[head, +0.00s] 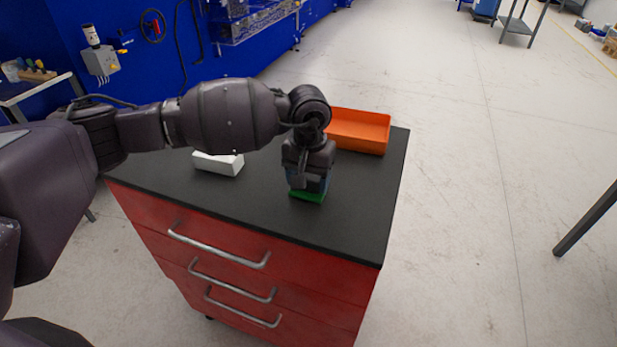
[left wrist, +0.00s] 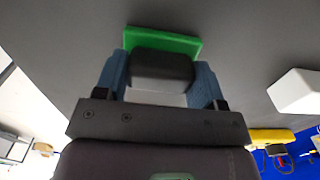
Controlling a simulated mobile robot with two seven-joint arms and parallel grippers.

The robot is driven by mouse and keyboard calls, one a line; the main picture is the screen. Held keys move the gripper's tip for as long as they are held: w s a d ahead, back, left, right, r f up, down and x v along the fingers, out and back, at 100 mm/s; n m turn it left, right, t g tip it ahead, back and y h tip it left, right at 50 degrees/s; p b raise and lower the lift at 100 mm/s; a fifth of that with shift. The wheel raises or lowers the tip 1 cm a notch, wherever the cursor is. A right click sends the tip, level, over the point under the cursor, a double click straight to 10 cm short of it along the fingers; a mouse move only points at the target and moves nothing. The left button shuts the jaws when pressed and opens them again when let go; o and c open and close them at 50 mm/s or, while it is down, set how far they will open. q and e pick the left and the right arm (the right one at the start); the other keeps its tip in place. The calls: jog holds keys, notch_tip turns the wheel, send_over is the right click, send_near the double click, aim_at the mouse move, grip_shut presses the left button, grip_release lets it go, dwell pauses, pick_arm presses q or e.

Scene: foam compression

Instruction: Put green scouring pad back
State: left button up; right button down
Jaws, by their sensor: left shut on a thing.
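The green scouring pad (head: 307,197) is at the tip of my left gripper (head: 309,188), over the front middle of the black cabinet top. In the left wrist view the pad (left wrist: 162,41) shows as a flat green slab between the blue fingers of the gripper (left wrist: 160,75). The gripper points down and is shut on the pad. I cannot tell whether the pad touches the top. My right gripper is not in view.
A red drawer cabinet with a black top (head: 255,205) stands before me. An orange tray (head: 360,132) stands at the back right. The front right of the top is clear.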

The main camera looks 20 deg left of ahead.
aim_at(308, 176)
pick_arm(q)
jog(key=o, duration=0.9)
jog(key=shift+f, duration=0.1)
jog(key=shift+c, duration=0.2)
jog(key=shift+r, duration=0.2)
notch_tip(308, 176, up, 12)
jog(key=shift+f, duration=0.1)
